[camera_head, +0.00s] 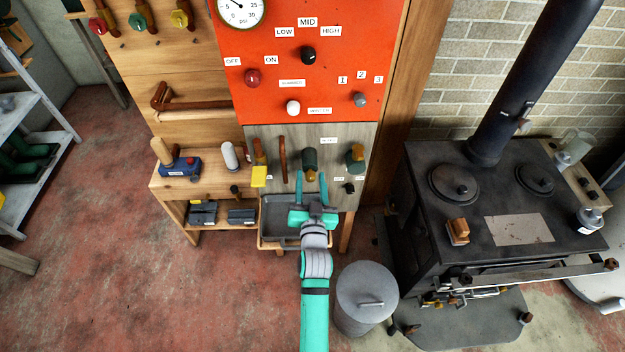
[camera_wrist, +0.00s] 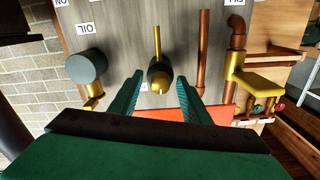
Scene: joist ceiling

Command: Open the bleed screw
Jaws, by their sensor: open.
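My gripper (camera_head: 311,180) is open, its two teal fingers pointing at the grey wood panel (camera_head: 265,140) below the orange board. In the wrist view the fingers (camera_wrist: 160,92) stand apart, one on each side of a brass fitting with a dark collar (camera_wrist: 159,78). In the head view this fitting (camera_head: 310,161) is dark green with a brass end, just beyond the fingertips. It lies in line with the gap, and I see no clear contact. It may be the bleed screw, but I cannot read a label naming it.
A copper pipe (camera_head: 283,158) and a yellow lever (camera_head: 259,176) are left of the fitting; a dark-capped brass fitting (camera_head: 355,158) and a black knob (camera_head: 349,188) are right. A grey tray (camera_head: 276,232) sits below. A lidded bin (camera_head: 367,292) and a black stove (camera_head: 470,262) stand right.

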